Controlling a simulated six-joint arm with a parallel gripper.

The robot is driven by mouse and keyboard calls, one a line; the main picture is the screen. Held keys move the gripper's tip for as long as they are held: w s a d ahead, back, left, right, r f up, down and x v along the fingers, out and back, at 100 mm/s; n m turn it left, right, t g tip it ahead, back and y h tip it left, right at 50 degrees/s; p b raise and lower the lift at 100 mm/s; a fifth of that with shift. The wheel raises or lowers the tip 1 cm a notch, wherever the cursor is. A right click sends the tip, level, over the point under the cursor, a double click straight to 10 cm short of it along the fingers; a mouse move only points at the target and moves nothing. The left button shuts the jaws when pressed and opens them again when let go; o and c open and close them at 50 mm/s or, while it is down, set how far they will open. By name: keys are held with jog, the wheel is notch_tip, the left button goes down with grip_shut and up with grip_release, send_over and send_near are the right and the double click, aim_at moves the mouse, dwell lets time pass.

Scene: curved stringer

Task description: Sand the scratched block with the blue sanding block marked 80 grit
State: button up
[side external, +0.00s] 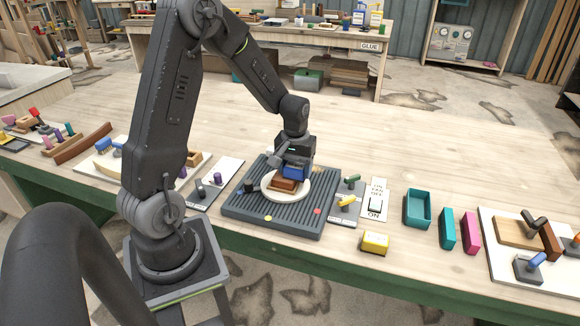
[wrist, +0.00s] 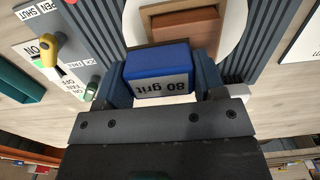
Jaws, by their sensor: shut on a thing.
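The blue sanding block (wrist: 158,72), labelled "80 grit", is between the fingers of my gripper (wrist: 168,88), which is shut on it. In the side view my gripper (side external: 295,165) points down with the blue block (side external: 295,172) over a brown wooden block (side external: 284,184). The brown block also shows in the wrist view (wrist: 186,30), just beyond the blue block. It lies on a white round plate (side external: 301,194) on the grey ribbed table (side external: 245,215). I cannot tell whether the blue block touches the wood. Scratches are too small to make out.
A panel with a yellow-handled lever (side external: 347,201) and an ON/OFF switch panel (side external: 376,200) stand right of the ribbed table. A yellow block (side external: 375,243), a teal bin (side external: 418,208), and teal and magenta blocks (side external: 470,233) lie further right. A dark clamp (side external: 250,187) sits left of the plate.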

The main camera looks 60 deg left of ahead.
jog(key=s+a, duration=0.4)
jog(key=shift+s, duration=0.3)
jog(key=shift+w+d, duration=2.25)
jog(key=shift+w, duration=0.05)
jog(key=shift+s+a, duration=2.25)
notch_tip(320, 180, up, 8)
jog(key=shift+r, duration=0.15)
